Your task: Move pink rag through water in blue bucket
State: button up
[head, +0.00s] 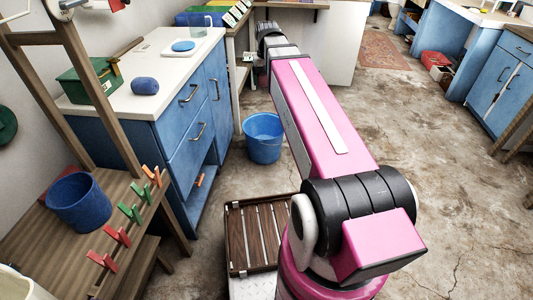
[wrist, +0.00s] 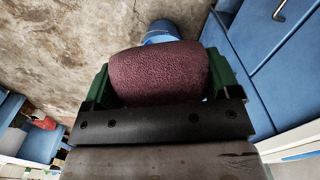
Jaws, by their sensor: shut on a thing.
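My gripper (wrist: 160,80) is shut on a dark pink, rough-textured rag (wrist: 158,70), seen in the wrist view between its two green fingers. The rag is bunched into a rounded lump. A blue bucket (head: 263,140) with a handle stands upright on the floor in the head view, left of my pink arm. Part of a blue round thing, likely this bucket (wrist: 160,31), shows beyond the rag in the wrist view, mostly hidden by it. The rag is not visible in the head view. I cannot clearly tell the water in the bucket.
A blue cabinet with a pale counter (head: 150,75) stands left of the bucket, with a green box (head: 90,82) and a blue roll (head: 145,86) on it. A wooden rack with a dark blue pot (head: 78,203) and clothespins is nearer. Concrete floor (head: 430,150) is open at right.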

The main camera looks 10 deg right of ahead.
jog(key=s+d, duration=0.2)
jog(key=d, duration=0.1)
jog(key=s+d, duration=0.1)
jog(key=d, duration=0.1)
dwell(0.4)
jog(key=shift+w+a, duration=0.5)
jog(key=shift+a, duration=0.35)
jog(key=shift+w+a, duration=0.5)
jog(key=shift+a, duration=0.4)
jog(key=shift+w+a, duration=0.5)
jog(key=shift+a, duration=0.35)
jog(key=shift+d, duration=0.1)
jog(key=shift+s+d, duration=0.5)
jog(key=shift+d, duration=0.35)
jog(key=shift+s+d, duration=0.5)
jog(key=shift+d, duration=0.35)
jog(key=shift+s+d, duration=0.5)
jog(key=shift+d, duration=0.35)
jog(key=shift+w+a, duration=0.5)
jog(key=shift+a, duration=0.35)
jog(key=shift+w+a, duration=0.5)
jog(key=shift+a, duration=0.4)
jog(key=shift+w+a, duration=0.5)
jog(key=shift+a, duration=0.35)
